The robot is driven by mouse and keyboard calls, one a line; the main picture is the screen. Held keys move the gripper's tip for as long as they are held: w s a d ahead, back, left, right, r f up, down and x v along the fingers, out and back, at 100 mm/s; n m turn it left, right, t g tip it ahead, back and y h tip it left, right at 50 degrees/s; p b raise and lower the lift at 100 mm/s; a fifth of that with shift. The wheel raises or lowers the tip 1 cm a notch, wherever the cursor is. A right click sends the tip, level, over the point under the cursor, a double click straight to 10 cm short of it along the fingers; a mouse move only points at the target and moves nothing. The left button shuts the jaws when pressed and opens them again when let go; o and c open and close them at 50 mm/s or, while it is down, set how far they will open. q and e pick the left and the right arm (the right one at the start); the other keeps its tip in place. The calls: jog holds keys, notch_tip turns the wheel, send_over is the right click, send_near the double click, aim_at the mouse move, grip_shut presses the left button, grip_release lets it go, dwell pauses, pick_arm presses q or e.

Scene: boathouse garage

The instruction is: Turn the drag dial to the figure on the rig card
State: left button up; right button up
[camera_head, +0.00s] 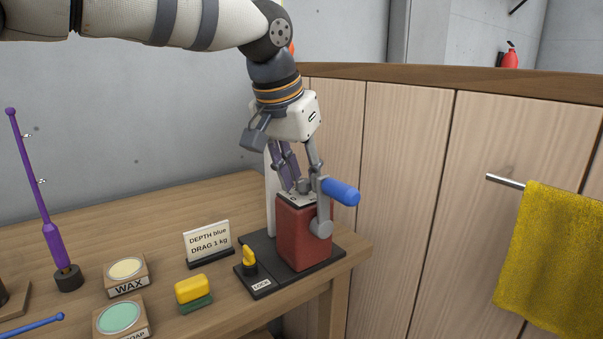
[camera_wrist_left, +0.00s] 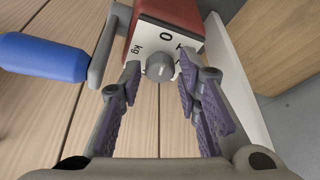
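The rig card (camera_head: 207,243) stands on the bench and reads "DEPTH blue, DRAG 1 kg". The drag dial (camera_wrist_left: 160,67) is a small grey knob on a white plate (camera_wrist_left: 165,36) marked with 0, 1 and kg. It sits on top of the red reel box (camera_head: 302,238), seen also in the wrist view (camera_wrist_left: 172,10). My left gripper (camera_head: 301,178) points down over the box. Its fingers (camera_wrist_left: 158,85) are open on either side of the dial, with gaps visible. Where the dial points is too small to tell. My right gripper is not in view.
A crank with a blue handle (camera_head: 341,191) sticks out beside my left fingers. A yellow lever (camera_head: 249,259) stands by a LOCK label on the black base (camera_head: 337,252). Sponge (camera_head: 193,289), wax tin (camera_head: 126,268) and purple rod (camera_head: 51,243) are further left. Wooden panels rise behind.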

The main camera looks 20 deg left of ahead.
pick_arm(q)
grip_shut()
jog(key=shift+m, duration=0.3)
jog(key=m+h, duration=0.1)
jog(key=m, duration=0.1)
jog(key=m+g+h, duration=0.1)
jog(key=m, duration=0.1)
jog(key=shift+w+a+m, duration=0.15)
jog(key=shift+a+m, duration=0.05)
jog(key=shift+m, duration=0.2)
jog(key=shift+f+m+g+h, duration=0.1)
jog(key=shift+m+g+h, duration=0.2)
jog(key=shift+m, duration=0.8)
jog(key=shift+w+m+g+b, duration=0.1)
jog(key=shift+m+g+b, duration=0.3)
jog(key=shift+m, duration=0.5)
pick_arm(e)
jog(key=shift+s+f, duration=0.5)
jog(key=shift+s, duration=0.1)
pick_arm(q)
jog(key=shift+m, duration=0.3)
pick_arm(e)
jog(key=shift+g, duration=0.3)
pick_arm(q)
grip_release()
